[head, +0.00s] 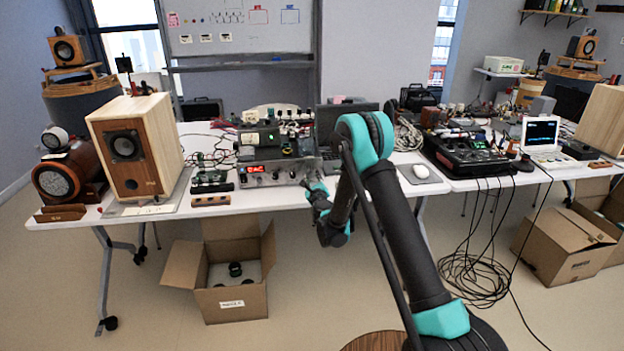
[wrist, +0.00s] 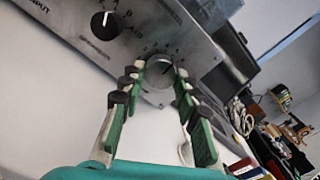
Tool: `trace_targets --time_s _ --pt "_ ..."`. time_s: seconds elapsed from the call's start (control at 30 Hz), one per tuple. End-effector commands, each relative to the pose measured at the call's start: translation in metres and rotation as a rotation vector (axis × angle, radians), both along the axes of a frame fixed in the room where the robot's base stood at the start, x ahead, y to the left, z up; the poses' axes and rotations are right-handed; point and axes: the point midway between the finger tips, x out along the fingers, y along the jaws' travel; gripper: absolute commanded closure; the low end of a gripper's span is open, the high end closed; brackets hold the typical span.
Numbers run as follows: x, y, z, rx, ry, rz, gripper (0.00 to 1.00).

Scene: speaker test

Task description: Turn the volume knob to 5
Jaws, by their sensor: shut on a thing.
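The amplifier (head: 268,181) is a silver unit with a red display and a row of front knobs on the left white table. Its front panel also fills the top of the wrist view (wrist: 75,15). The volume knob (wrist: 160,66) is round and dark grey, with a pale dial around it; its numbers are too small to read surely. In the head view my gripper (head: 314,187) is at the amplifier's right end, where the arm hides the knob.
A wooden speaker (head: 135,150) stands left of the amplifier. An open cardboard box (head: 232,300) is below the table.

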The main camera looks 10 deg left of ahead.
Motion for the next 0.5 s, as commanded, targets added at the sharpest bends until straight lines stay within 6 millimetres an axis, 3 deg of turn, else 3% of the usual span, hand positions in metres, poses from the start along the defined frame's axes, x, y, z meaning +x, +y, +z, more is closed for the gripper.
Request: trace_targets --time_s 0.47,0.5 --pt "-0.0008 -0.0001 -0.0005 0.013 0.004 0.000 0.98" --pt "-0.0008 -0.0001 -0.0005 0.013 0.004 0.000 0.66"
